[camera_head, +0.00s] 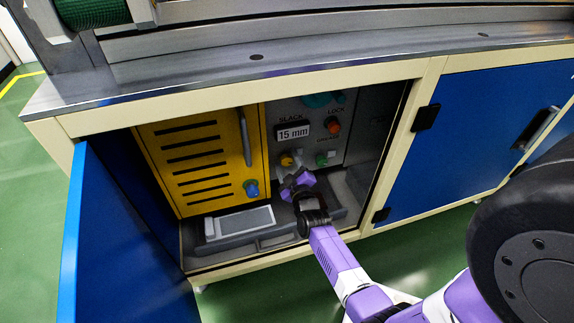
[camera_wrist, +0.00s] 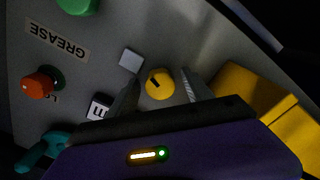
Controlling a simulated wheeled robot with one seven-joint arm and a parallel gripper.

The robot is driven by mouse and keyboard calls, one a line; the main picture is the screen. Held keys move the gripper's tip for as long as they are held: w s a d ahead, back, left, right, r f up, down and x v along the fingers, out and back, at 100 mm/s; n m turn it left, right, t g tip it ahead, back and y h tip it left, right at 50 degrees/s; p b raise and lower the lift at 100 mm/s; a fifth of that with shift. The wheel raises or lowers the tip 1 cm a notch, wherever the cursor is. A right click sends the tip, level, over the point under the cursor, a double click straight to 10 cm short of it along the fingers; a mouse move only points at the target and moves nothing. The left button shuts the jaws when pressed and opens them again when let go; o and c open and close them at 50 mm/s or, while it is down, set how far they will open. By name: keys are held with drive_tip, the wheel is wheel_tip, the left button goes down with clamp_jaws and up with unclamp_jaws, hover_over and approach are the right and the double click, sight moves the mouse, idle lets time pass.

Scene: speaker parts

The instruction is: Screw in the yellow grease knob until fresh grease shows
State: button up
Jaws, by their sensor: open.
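The yellow grease knob (camera_head: 287,160) sits on the grey panel inside the open cabinet. In the wrist view the yellow knob (camera_wrist: 159,84) shows a dark slot mark on its face. My gripper (camera_head: 295,175) is in front of the panel, just below the knob. In the wrist view its open fingers (camera_wrist: 160,92) stand on the left and right of the knob, with a gap visible on at least the left side. I cannot tell whether the right finger touches it. A GREASE label (camera_wrist: 58,42) is on the panel. I see no grease.
A green knob (camera_head: 322,159), an orange-red knob (camera_head: 333,126) and a "15 mm" display (camera_head: 293,132) are close by. A yellow slotted door (camera_head: 193,160) stands left of the panel. A tray-like grey unit (camera_head: 239,222) lies below. The blue cabinet door (camera_head: 110,235) hangs open.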

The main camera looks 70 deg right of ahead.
drive_tip(key=shift+d, duration=0.1)
clamp_jaws()
drive_tip(key=shift+w+m, duration=0.1)
drive_tip(key=shift+m, duration=0.2)
drive_tip(key=m, duration=0.4)
drive_tip(key=shift+m, duration=2)
unclamp_jaws()
